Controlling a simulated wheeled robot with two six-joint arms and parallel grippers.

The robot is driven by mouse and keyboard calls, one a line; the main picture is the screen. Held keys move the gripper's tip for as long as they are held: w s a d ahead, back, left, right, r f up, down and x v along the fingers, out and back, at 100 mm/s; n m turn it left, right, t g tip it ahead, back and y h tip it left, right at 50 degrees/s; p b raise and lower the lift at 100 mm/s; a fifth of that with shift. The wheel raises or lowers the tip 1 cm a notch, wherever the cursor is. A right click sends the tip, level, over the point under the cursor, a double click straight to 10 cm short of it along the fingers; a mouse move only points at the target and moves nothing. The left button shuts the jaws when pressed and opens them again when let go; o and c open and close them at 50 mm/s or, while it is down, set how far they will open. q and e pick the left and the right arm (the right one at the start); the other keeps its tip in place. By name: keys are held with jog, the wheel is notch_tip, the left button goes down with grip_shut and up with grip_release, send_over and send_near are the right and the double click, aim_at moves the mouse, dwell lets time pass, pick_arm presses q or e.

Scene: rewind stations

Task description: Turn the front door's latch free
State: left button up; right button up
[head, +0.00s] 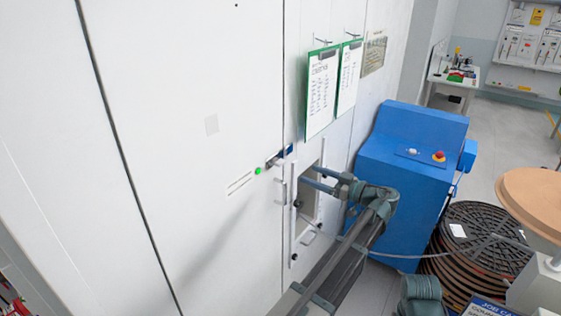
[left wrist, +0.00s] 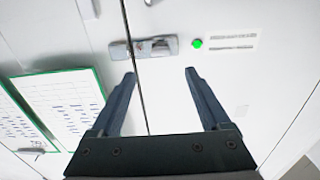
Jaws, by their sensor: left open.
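In the left wrist view the latch (left wrist: 143,47) lies crosswise over the dark seam, just beyond the fingertips. My left gripper (head: 311,177) is open and empty, its fingers pointing at the white front, right of and slightly below the latch in the head view. In the left wrist view its two fingers (left wrist: 160,73) are spread apart, with a gap between them and the latch. My right gripper is not in view.
A green light (head: 257,170) sits beside the latch. Two green-edged clipboards (head: 322,90) hang above. A blue machine (head: 410,150), coiled reels (head: 478,245) and a round wooden top (head: 533,200) stand right.

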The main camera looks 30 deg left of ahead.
aim_at(283, 164)
pick_arm(q)
jog(key=a, duration=0.8)
jog(key=w+a, duration=0.1)
jog(key=a, duration=0.4)
grip_shut()
